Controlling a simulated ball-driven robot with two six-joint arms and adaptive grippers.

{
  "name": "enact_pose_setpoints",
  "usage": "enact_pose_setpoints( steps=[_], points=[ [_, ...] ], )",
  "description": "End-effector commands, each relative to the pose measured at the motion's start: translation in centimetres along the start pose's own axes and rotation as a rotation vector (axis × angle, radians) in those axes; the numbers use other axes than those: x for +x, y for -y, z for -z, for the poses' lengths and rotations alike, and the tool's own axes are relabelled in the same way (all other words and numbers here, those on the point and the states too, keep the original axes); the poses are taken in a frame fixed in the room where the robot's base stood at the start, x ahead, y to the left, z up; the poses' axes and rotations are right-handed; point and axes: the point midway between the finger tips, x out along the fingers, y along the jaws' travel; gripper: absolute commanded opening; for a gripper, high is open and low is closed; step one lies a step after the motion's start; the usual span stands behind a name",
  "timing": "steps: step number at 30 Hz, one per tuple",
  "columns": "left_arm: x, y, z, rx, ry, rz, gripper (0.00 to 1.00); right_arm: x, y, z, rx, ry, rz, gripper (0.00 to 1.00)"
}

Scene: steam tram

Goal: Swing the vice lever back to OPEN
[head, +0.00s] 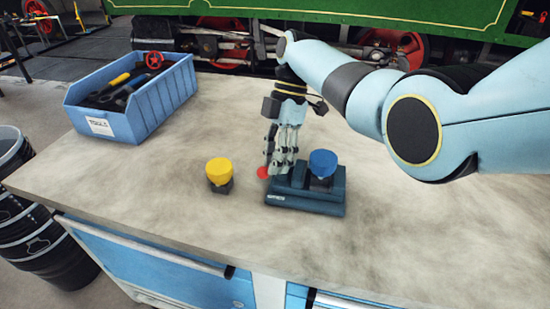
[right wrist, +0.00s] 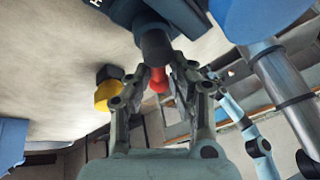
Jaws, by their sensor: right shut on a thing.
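The dark blue vice (head: 305,200) stands on the workbench, with a part with a blue round cap (head: 322,162) rising from it. The red ball end of the vice lever (head: 262,172) shows at the vice's left side. It also shows as a red knob (right wrist: 157,80) in the right wrist view. My right gripper (head: 279,168) reaches down at the vice's left side, its fingers shut on the lever. The fingers hide most of the lever in the head view. My left gripper is not in view.
A yellow-capped part (head: 219,172) stands on the bench just left of the vice. A blue tool bin (head: 155,104) sits at the back left. The bench (head: 400,240) is clear right of the vice. Black barrels (head: 40,230) stand on the floor at left.

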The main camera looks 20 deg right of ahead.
Motion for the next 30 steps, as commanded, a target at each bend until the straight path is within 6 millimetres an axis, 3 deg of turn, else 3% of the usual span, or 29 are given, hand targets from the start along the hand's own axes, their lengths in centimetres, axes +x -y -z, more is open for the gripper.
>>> enact_pose_setpoints(
  steps=[5,6,10,20,30],
  points=[
    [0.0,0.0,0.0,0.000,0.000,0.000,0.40,-0.5,-0.3,0.0,-0.004,0.004,-0.013,0.00],
    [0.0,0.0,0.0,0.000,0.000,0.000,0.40,-0.5,-0.3,0.0,-0.004,0.004,-0.013,0.21],
    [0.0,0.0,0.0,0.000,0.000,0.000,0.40,-0.4,-0.3,0.0,-0.003,0.004,-0.011,0.38],
    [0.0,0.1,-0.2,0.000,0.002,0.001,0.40,-0.7,-0.1,0.0,-0.001,0.001,-0.006,0.39],
    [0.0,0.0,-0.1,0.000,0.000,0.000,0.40,-6.2,-0.2,-0.1,-0.001,0.003,-0.008,0.39]
  ],
)
